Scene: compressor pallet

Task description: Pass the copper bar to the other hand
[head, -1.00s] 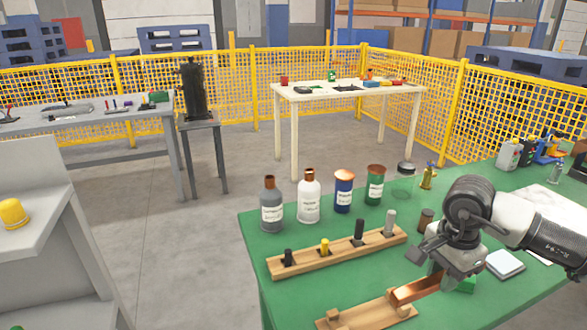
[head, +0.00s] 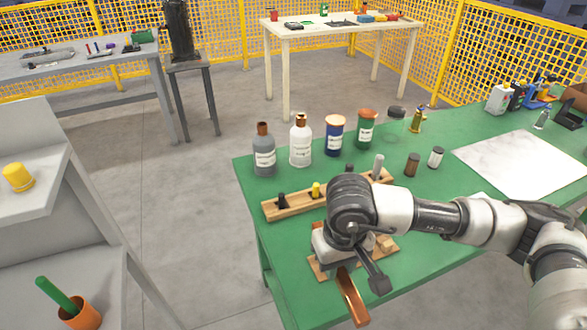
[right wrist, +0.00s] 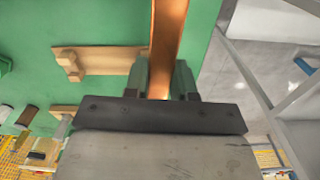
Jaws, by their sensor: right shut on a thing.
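The copper bar (head: 352,297) is a flat, shiny orange strip. In the head view it points down toward me from under my right gripper (head: 345,264), over the green table. In the right wrist view the bar (right wrist: 168,35) runs up from between the two fingers of the right gripper (right wrist: 161,82), which are shut on it. My left gripper is not in view.
A low wooden stand (head: 318,268) lies on the green table (head: 300,300), partly behind my right gripper. A wooden peg rack (head: 285,208) and several bottles, including a grey one (head: 264,158), stand behind. A grey shelf (head: 110,225) is at left, with open floor between.

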